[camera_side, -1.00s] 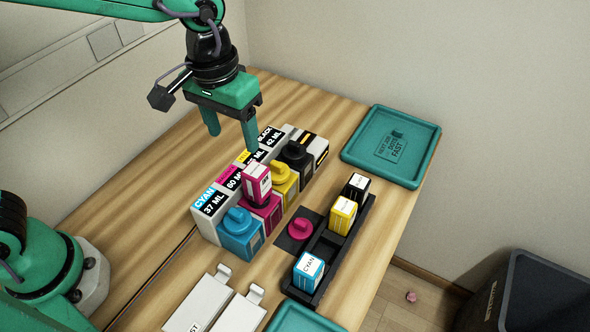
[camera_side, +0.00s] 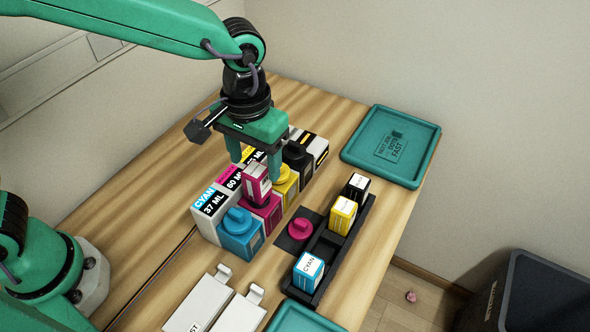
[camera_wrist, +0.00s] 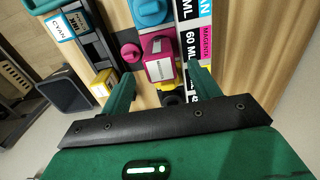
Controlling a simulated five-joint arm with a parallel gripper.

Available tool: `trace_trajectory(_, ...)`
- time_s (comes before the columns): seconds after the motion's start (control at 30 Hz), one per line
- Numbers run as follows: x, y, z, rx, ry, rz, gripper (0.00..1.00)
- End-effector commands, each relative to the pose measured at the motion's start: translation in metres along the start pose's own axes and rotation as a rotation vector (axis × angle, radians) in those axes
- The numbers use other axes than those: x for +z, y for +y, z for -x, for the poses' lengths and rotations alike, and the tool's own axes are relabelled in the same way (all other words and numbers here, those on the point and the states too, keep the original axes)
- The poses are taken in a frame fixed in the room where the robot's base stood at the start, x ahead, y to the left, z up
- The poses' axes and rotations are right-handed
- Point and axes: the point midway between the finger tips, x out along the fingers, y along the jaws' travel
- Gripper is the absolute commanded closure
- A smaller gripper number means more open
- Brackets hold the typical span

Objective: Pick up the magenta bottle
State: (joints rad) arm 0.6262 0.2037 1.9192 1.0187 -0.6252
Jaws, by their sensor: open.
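The magenta bottle (camera_side: 257,183), with a white label, stands on the magenta tank (camera_side: 266,209) in the row of ink tanks. In the wrist view the bottle (camera_wrist: 160,66) shows between the two finger ends. My gripper (camera_side: 255,163) is open above and around the bottle's upper end, with one finger on its far left side and the other close to its right side. The fingers also show in the wrist view (camera_wrist: 160,78). I cannot tell whether either finger touches the bottle. A loose magenta cap (camera_side: 300,229) lies on a dark pad beside the tanks.
The cyan tank (camera_side: 238,232), yellow tank (camera_side: 286,183) and black tank (camera_side: 298,157) flank the magenta one. A black rack (camera_side: 328,249) holds cyan, yellow and black bottles. A teal tray (camera_side: 432,148) lies at the back right. A dark bin (camera_side: 540,290) stands right of the table.

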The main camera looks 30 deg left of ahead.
Motion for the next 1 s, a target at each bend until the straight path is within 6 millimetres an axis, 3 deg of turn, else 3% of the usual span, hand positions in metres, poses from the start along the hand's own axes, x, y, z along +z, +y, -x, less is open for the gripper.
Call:
trace_trajectory(0.17,0.000,0.000,-0.005,-0.001,-0.001,0.000,0.38)
trace_trajectory(0.6,0.001,-0.001,-0.049,-0.001,-0.001,0.000,0.38)
trace_trajectory(1.0,0.001,-0.001,-0.052,0.000,0.000,0.000,0.38)
